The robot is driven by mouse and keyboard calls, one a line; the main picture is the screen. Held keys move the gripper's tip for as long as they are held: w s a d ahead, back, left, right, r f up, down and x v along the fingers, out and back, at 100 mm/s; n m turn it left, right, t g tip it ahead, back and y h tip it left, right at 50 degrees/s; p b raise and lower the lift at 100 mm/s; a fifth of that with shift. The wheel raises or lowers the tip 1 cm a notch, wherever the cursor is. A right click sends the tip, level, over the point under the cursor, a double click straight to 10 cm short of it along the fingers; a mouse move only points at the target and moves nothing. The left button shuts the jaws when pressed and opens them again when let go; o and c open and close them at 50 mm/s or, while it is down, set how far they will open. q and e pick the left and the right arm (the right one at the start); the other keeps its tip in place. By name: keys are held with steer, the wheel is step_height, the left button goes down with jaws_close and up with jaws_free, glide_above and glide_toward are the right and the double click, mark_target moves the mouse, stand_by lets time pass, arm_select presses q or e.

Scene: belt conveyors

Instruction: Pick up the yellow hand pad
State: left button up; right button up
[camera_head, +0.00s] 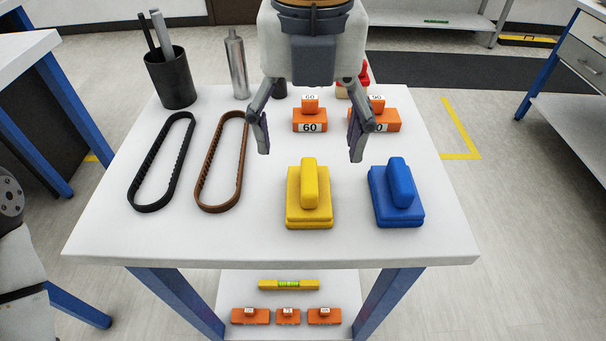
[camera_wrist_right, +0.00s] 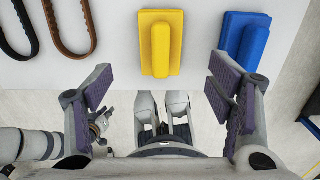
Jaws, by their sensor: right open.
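The yellow hand pad (camera_head: 309,190), a flat block with a raised rounded handle, lies on the white table (camera_head: 250,245) near its front middle. In the right wrist view the yellow pad (camera_wrist_right: 161,45) is at the top centre. My right gripper (camera_head: 310,140) is open and empty, above the table and on the far side of the yellow pad in the head view. Its spread fingers (camera_wrist_right: 160,88) show at both sides of the right wrist view, with the pad apart from them. My left gripper is out of view; only part of my left arm shows at the left edge.
A blue hand pad (camera_head: 398,195) lies right of the yellow one. A black belt (camera_head: 137,190) and a brown belt (camera_head: 209,190) lie left. Behind are a dark cup (camera_head: 172,80), a metal bottle (camera_head: 236,65) and orange numbered blocks (camera_head: 310,121). The table's front strip is clear.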

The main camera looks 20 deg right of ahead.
mark_target(309, 175)
step_height(309, 175, down, 8)
steer(key=shift+f+b, duration=0.1)
steer(key=shift+b, duration=0.7)
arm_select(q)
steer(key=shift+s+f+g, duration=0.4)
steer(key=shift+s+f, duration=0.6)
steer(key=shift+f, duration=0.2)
arm_select(e)
steer(key=c, duration=1.3)
